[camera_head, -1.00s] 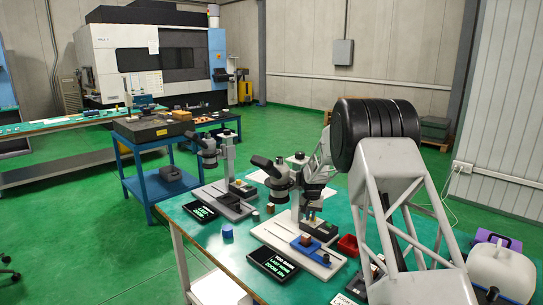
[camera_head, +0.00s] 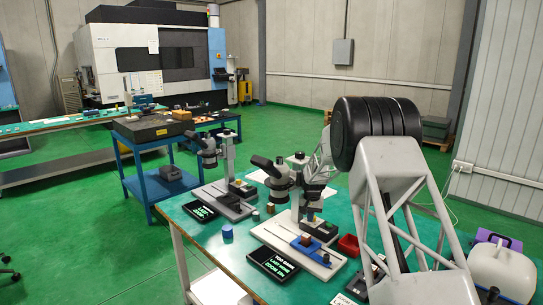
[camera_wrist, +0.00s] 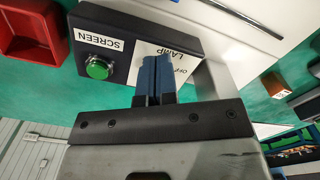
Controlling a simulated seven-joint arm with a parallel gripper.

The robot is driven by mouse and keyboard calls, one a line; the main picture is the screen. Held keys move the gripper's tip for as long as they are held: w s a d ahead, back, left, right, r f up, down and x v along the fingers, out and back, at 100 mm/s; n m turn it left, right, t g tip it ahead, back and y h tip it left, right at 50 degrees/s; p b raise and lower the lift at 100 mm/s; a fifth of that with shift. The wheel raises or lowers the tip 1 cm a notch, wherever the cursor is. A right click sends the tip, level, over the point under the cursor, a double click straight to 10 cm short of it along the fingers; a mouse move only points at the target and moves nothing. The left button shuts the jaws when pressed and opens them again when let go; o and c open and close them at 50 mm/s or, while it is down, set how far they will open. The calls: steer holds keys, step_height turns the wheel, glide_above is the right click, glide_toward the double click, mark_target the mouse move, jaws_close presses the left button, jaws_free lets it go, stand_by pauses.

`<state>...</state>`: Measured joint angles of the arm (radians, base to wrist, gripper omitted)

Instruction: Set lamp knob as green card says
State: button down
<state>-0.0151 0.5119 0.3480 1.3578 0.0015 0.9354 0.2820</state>
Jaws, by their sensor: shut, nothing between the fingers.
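My gripper (camera_wrist: 153,80) shows its two blue fingers pressed together, with nothing between them. They point at the LAMP label (camera_wrist: 178,58) on a dark control box (camera_wrist: 118,18). The lamp knob cannot be made out; the fingers cover that part of the label, and contact cannot be told. In the head view the control box (camera_head: 320,231) stands on the base of the nearer microscope (camera_head: 279,174), below my arm. A black screen (camera_head: 277,264) with pale lettering lies in front of it. I cannot make out a green card in either view.
A green button (camera_wrist: 97,67) sits beside the SCREEN label on the box. A red tray (camera_wrist: 32,30) is close by at the left. A second microscope (camera_head: 208,151) and screen (camera_head: 201,211) stand further back. A blue cup (camera_head: 227,231) is on the green table.

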step_height(320, 180, up, 6)
steer(key=a, duration=0.1)
steer(key=shift+w, duration=0.3)
steer(key=shift+r, duration=0.2)
steer(key=shift+s+d+t+h, duration=0.2)
steer(key=shift+d+t, duration=0.55)
steer(key=shift+s+d+t+h, duration=0.15)
steer(key=shift+d+t+h, duration=0.05)
steer(key=shift+d+t, duration=0.55)
steer(key=shift+f, duration=0.2)
steer(key=shift+f, duration=3.1)
steer(key=shift+s+f, duration=0.1)
steer(key=shift+f, duration=0.25)
